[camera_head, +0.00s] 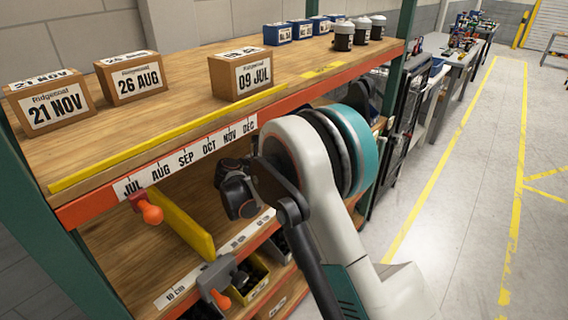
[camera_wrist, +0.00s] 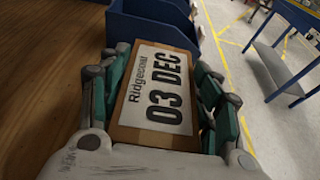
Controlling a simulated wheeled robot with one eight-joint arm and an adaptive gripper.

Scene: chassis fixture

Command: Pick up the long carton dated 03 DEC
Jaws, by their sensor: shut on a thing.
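The carton (camera_wrist: 155,95) marked "Ridgecoat 03 DEC" is brown with a white label. It fills the middle of the wrist view. My gripper (camera_wrist: 162,62) is shut on it, with green-and-grey fingers along its left and right sides. Its far end is close to a blue bin (camera_wrist: 150,28); I cannot tell if they touch. In the head view neither this carton nor my gripper's fingers can be made out; my arm blocks part of the shelves.
Cartons marked 21 NOV (camera_head: 50,102), 26 AUG (camera_head: 130,77) and 09 JUL (camera_head: 240,73) stand on the top shelf (camera_head: 170,110). Small blue boxes and dark, white-lidded jars (camera_head: 343,36) stand farther back. The right-hand floor is open.

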